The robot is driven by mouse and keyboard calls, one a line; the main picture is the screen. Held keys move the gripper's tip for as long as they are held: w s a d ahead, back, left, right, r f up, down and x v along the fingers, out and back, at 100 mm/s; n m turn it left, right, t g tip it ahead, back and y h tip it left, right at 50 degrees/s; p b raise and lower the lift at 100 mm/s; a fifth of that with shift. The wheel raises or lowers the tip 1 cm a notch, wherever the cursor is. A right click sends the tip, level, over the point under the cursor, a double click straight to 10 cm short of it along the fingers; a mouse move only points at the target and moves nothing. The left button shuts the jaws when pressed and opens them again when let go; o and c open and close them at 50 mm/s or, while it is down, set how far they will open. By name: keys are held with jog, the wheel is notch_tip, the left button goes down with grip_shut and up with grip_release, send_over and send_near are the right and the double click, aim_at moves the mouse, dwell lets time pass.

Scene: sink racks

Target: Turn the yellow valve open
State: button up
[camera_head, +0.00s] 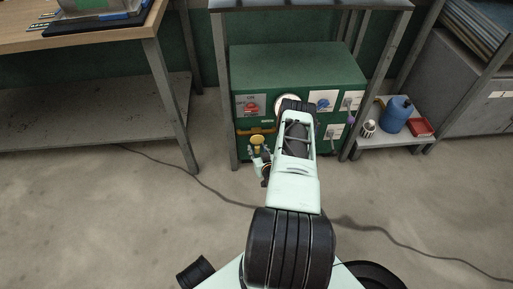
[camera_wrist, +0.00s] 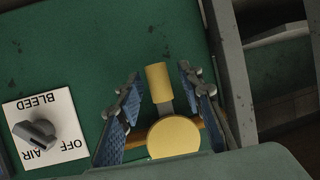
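The yellow valve (camera_wrist: 173,138) shows in the wrist view as a round yellow disc with a short yellow grip on a grey stem. In the head view the valve (camera_head: 257,140) is small, low on the front of the green cabinet. My gripper (camera_wrist: 158,75) is open, with one blue-padded finger on each side of the valve's grip. Gaps show between the pads and the grip. The lower part of the disc is hidden by my gripper's body. In the head view my gripper (camera_head: 258,152) is right at the valve, partly hidden by my arm.
The green cabinet (camera_head: 290,65) stands under a metal table. A grey knob (camera_wrist: 37,133) on a white AIR/BLEED/OFF plate sits left of the valve in the wrist view. A red knob (camera_head: 251,107) sits above the valve. A blue jug (camera_head: 397,114) stands on a low shelf at right.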

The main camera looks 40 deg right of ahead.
jog(key=shift+c, duration=0.3)
grip_shut()
